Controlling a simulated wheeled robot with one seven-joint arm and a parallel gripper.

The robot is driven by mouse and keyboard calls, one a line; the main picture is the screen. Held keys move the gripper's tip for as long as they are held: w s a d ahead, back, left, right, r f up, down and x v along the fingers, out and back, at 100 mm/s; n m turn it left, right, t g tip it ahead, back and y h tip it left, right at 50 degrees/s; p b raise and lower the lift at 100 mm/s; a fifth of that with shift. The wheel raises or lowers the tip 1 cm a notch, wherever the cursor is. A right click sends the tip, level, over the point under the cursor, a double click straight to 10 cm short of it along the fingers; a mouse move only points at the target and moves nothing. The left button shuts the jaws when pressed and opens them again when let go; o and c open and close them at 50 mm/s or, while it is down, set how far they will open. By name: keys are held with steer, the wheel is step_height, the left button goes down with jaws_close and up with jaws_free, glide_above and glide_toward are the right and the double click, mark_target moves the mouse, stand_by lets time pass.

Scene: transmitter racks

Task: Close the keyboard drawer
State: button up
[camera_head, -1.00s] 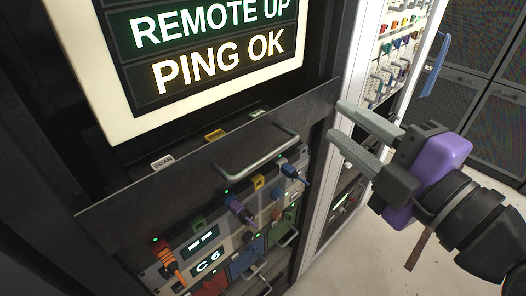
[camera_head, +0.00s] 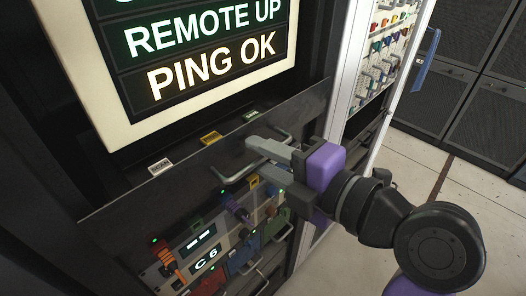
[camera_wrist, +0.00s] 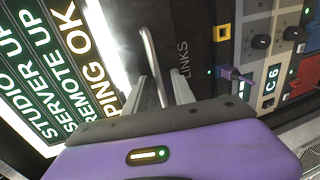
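The keyboard drawer's dark front panel (camera_head: 140,205) runs below the lit screen. A dark strip with small labels shows between its top edge and the screen; how far the drawer is out is hard to tell. Its silver handle (camera_head: 287,134) is partly hidden by my gripper (camera_head: 236,160) in the head view. In the wrist view the handle (camera_wrist: 149,48) runs between the two fingers of my gripper (camera_wrist: 162,88), with a gap visible at the sides. The fingers are apart and reach toward the panel; contact is not clear.
The screen (camera_head: 205,55) reading "PING OK" stands just above the drawer. Below are modules with coloured plugs and cables (camera_head: 236,207). A white-framed rack (camera_head: 350,70) stands at the right. The pale floor (camera_head: 410,165) is clear on the right.

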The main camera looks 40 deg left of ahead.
steer(key=shift+a, duration=0.1)
jaws_close()
steer(key=shift+f, duration=0.1)
stand_by(1.3)
